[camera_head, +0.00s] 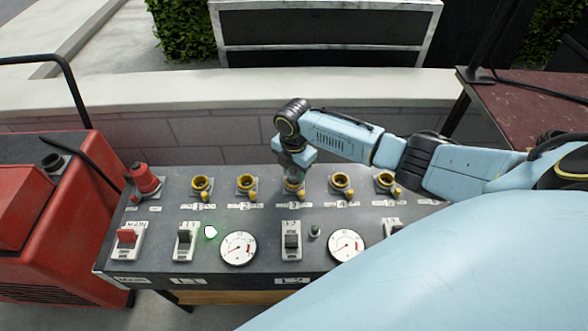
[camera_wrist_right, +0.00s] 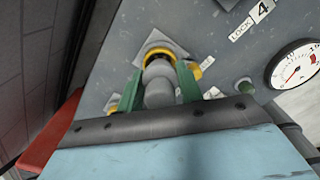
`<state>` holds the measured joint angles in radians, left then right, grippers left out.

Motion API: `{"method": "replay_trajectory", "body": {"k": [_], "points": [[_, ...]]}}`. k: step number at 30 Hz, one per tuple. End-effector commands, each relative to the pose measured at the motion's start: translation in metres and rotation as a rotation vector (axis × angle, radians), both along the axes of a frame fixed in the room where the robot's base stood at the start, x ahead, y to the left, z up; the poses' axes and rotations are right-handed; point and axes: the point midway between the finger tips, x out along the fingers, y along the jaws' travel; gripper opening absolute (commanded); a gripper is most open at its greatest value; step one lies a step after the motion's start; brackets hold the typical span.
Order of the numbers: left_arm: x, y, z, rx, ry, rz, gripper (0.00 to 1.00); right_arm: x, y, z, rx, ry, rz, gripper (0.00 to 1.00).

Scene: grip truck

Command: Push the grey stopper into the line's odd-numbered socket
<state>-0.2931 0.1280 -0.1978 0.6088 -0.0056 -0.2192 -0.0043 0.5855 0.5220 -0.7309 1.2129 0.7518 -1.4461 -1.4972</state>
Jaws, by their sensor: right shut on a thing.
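My right gripper (camera_head: 294,165) is over the third yellow socket (camera_head: 293,185) in a row along the back of the grey panel. In the right wrist view its green fingers (camera_wrist_right: 159,88) are shut on the grey stopper (camera_wrist_right: 160,90). The stopper's far end lines up with a yellow-ringed socket (camera_wrist_right: 157,56) and appears to meet its mouth; how deep it sits I cannot tell. The other sockets show at the first (camera_head: 202,183), second (camera_head: 246,182), fourth (camera_head: 341,182) and fifth (camera_head: 385,180) places. My left gripper is not in view.
A red plug-like fitting (camera_head: 146,180) stands at the panel's left end. Switches, such as the red MAIN one (camera_head: 127,237), and dials (camera_head: 238,248) fill the front. A "LOCK 4" label (camera_wrist_right: 250,20) shows in the wrist view. A low brick wall (camera_head: 190,138) stands behind.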

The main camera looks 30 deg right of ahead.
Motion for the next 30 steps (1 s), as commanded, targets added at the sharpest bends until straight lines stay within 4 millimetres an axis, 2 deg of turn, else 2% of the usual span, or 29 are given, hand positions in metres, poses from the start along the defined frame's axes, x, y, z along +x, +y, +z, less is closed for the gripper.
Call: {"method": "replay_trajectory", "body": {"k": [23,24,30], "points": [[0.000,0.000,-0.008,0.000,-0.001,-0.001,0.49,0.000,0.000,-0.015,0.000,0.000,0.000,0.13],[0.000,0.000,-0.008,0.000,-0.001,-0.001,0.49,0.000,0.000,-0.015,0.000,0.000,0.000,0.37],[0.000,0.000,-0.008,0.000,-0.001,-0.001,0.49,-0.001,0.000,-0.016,-0.001,0.004,0.000,0.61]]}}
